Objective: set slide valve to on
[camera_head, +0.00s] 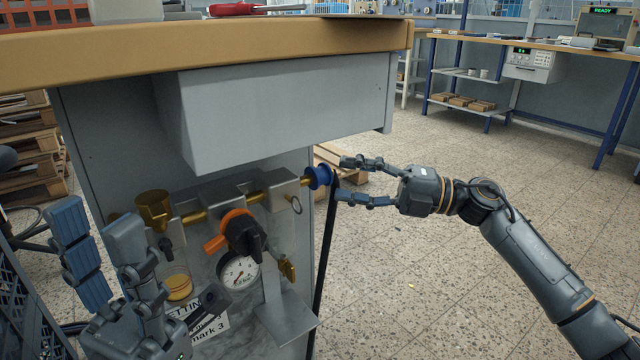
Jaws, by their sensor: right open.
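The slide valve looks to be the blue ringed sleeve (319,178) at the right end of the brass air line under the bench. Which of its positions it is in I cannot tell. My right gripper (342,179) comes in from the right, open, with one finger above and one below the level of the sleeve. Its fingertips are at or just right of the sleeve; I cannot tell whether they touch it. My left gripper (96,220) is at the lower left, its fingers apart and pointing up, with nothing seen between them.
An orange and black valve (238,232) and a pressure gauge (240,272) sit left of the sleeve. A grey drawer box (290,105) hangs above under the bench top (200,50). A dark hose (325,250) hangs below. Open tiled floor lies to the right.

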